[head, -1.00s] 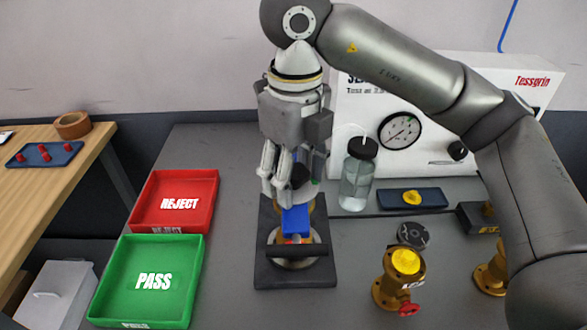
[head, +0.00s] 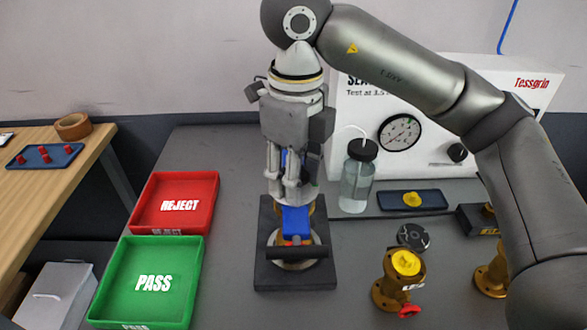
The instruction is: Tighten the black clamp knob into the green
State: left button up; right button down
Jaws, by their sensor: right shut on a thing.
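My right gripper (head: 291,190) points down over the clamp fixture (head: 265,272) in the middle of the bench. Its fingers are shut around the clamp knob, which the fingers and hand hide almost wholly. A valve with a blue block (head: 296,220) sits in the fixture, just in front of the fingers, with a dark bar across its front. No green mark by the knob can be made out now. My left gripper is not in view.
A red REJECT tray (head: 176,203) and a green PASS tray (head: 148,281) lie to the left. A clear bottle (head: 357,180) stands close right of the gripper. A brass valve (head: 400,280) with a yellow top stands at front right. The tester (head: 430,150) with a gauge stands behind.

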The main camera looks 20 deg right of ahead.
jog(key=m, duration=0.5)
jog(key=shift+f+b, duration=0.3)
jog(key=m, duration=0.3)
jog(key=shift+m, duration=0.3)
jog(key=m+b, duration=0.1)
jog(key=m, duration=0.2)
jog(key=shift+s+m, duration=0.1)
jog(key=shift+m, duration=1)
jog(key=c, duration=1)
grip_release()
jog(key=shift+r, duration=0.1)
